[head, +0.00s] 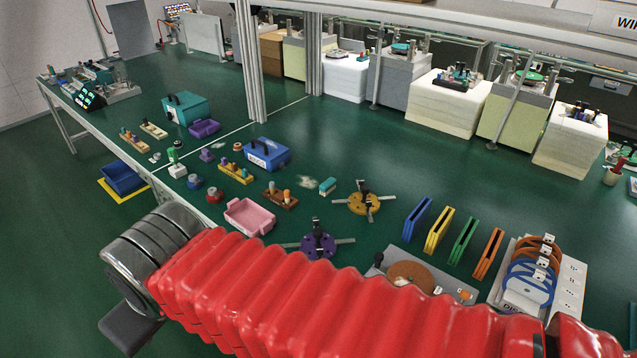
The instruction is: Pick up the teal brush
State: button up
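A small teal block with a pale underside, which looks like the teal brush (327,185), lies on the dark green table, left of a yellow round fixture. It is small in the head view, so its bristles are hard to make out. Nothing covers it. My red, ribbed arm sleeve crosses the bottom of the view, nearer than the brush. My gripper's fingers do not show.
Around the brush are the yellow fixture (362,203), a purple fixture (318,243), a brown peg block (280,196), a pink tray (249,217) and a blue box (267,154). Colored slotted plates (440,231) stand to the right. Green table behind the brush is clear.

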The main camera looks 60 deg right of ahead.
aim_at(329, 185)
jog(key=z, duration=0.5)
jog(key=i, duration=1.05)
jog(key=z, duration=0.65)
